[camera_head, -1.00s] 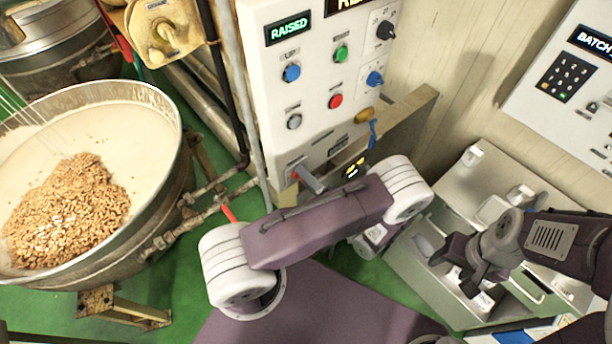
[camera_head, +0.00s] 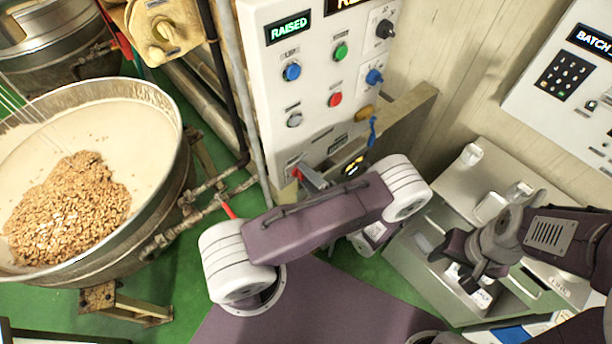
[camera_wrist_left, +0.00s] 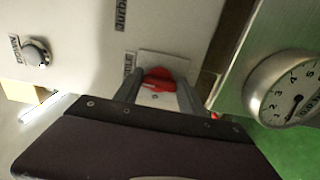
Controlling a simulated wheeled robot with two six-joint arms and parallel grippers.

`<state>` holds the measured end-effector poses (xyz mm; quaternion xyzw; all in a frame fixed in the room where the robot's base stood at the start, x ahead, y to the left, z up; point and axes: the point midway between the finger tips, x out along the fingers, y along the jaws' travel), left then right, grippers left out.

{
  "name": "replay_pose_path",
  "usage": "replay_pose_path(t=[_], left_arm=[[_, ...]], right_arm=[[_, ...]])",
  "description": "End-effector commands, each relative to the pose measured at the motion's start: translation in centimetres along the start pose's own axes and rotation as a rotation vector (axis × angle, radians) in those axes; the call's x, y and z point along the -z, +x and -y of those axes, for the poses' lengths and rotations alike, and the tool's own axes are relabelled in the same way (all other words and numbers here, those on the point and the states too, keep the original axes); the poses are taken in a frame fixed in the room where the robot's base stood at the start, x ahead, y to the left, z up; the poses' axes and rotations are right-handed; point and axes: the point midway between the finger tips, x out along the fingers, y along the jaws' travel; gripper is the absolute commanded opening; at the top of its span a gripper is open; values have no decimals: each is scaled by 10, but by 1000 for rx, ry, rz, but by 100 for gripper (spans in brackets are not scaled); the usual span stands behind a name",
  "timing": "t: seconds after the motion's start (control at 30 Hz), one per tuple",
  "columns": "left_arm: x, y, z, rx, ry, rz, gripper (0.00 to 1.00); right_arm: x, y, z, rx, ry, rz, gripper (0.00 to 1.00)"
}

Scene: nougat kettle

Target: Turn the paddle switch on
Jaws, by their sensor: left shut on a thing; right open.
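The paddle switch (camera_wrist_left: 158,78) shows in the left wrist view as a red lever on a pale plate, beside a label partly hidden. It is at the lower left of the white control panel in the head view, where its red part (camera_head: 297,173) is mostly covered by my left gripper (camera_head: 311,178). In the left wrist view, my left gripper's fingers (camera_wrist_left: 158,92) sit on both sides of the red lever, shut on it. The lever's exact tilt is hard to tell. My right gripper (camera_head: 463,268) is open and empty at the right, in front of the grey cabinet.
The control panel (camera_head: 313,105) carries several buttons and knobs and a display reading RAISED. A kettle (camera_head: 172,165) with a pale mass and nuts stands left. A round dial (camera_wrist_left: 292,92) is close to my left gripper's right side. The grey cabinet (camera_head: 420,268) holds small containers.

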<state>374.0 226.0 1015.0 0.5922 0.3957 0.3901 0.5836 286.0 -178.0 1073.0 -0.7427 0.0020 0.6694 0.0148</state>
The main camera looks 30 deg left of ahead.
Motion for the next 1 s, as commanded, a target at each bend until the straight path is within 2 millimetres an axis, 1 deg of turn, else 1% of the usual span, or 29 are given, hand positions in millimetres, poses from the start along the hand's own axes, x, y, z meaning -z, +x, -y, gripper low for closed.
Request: replay_pose_path(t=[0.07, 0.1, 0.13, 0.17, 0.43, 0.5, 0.57, 0.7, 0.8, 0.9, 1.0], left_arm=[[0, 0, 0, 0, 3, 1, 7], [0, 0, 0, 0, 3, 1, 58], [0, 0, 0, 0, 2, 1, 67], [0, 0, 0, 0, 2, 1, 69], [0, 0, 0, 0, 1, 1, 69], [-1, -5, 2, 0, 0, 3, 69], [-1, -15, 3, 0, -2, 5, 69], [-2, -48, 5, 1, -3, 7, 69], [-1, -68, 4, 2, -2, 6, 69], [-1, -82, 3, 1, -1, 4, 69], [0, -90, 2, 1, 1, 2, 69]], right_arm=[[0, 0, 0, 0, 0, 0, 55], [0, 0, 0, 0, 0, 0, 55], [0, 0, 0, 0, 0, 0, 55], [0, 0, 0, 0, 0, 0, 55], [0, 0, 0, 0, 0, 0, 55], [0, 3, 0, 0, 0, 0, 55], [-1, 8, 0, 0, 0, 0, 55], [-2, 20, 0, 0, 0, 0, 55], [-3, 27, 0, 0, 0, 0, 55], [-3, 30, -1, 0, 0, 0, 55], [-3, 31, -1, 0, 0, 0, 55]])
